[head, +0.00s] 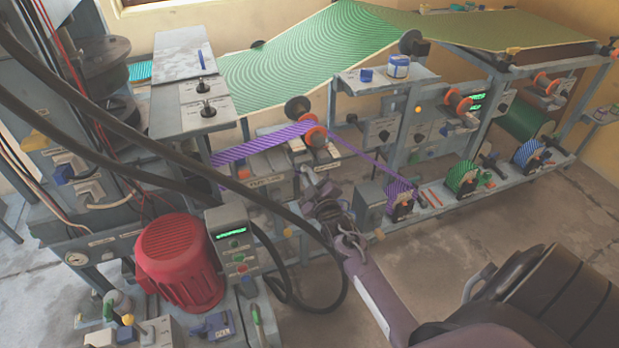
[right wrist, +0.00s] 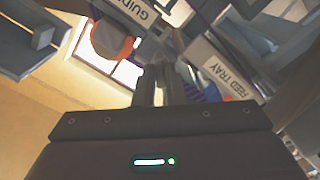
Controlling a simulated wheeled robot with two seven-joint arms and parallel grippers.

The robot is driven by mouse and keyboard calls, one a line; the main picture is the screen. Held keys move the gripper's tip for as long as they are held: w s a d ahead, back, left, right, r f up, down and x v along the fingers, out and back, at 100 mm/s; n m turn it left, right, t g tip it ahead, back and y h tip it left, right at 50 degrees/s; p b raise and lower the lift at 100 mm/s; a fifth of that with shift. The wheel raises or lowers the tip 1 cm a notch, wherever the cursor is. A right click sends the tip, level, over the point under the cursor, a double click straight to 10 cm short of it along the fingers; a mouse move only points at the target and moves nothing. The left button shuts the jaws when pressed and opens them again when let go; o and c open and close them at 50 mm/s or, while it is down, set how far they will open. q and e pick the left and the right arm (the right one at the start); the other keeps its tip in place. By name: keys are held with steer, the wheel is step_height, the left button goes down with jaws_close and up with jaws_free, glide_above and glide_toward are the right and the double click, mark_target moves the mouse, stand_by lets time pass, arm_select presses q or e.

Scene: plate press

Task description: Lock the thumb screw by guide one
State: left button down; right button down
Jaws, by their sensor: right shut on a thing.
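My right gripper (head: 314,182) reaches in from the lower right to the purple-web station, just below guide one's roller with orange flanges (head: 316,136). The right wrist view shows its two fingers (right wrist: 160,78) close together, pointing up between a "GUIDE" label (right wrist: 134,12) and a "FEED TRAY" label (right wrist: 231,73). The number on the guide label is cut off. The gripper is shut on the thumb screw, which is mostly hidden by the fingers, so its turn cannot be read. My left gripper is not in view.
A purple striped web (head: 262,147) runs over the roller close to my gripper. A black hose (head: 285,215) loops beside my arm. A red motor (head: 178,262) and a control box (head: 233,240) stand left. Open floor (head: 440,250) lies right.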

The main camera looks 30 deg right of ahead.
steer(key=m+p, duration=0.2)
steer(key=m, duration=2.4)
steer(key=shift+f+m+p, duration=0.1)
steer(key=shift+m+p, duration=0.2)
steer(key=shift+p, duration=0.1)
steer(key=c, duration=1.5)
jaws_free()
steer(key=shift+s, duration=0.1)
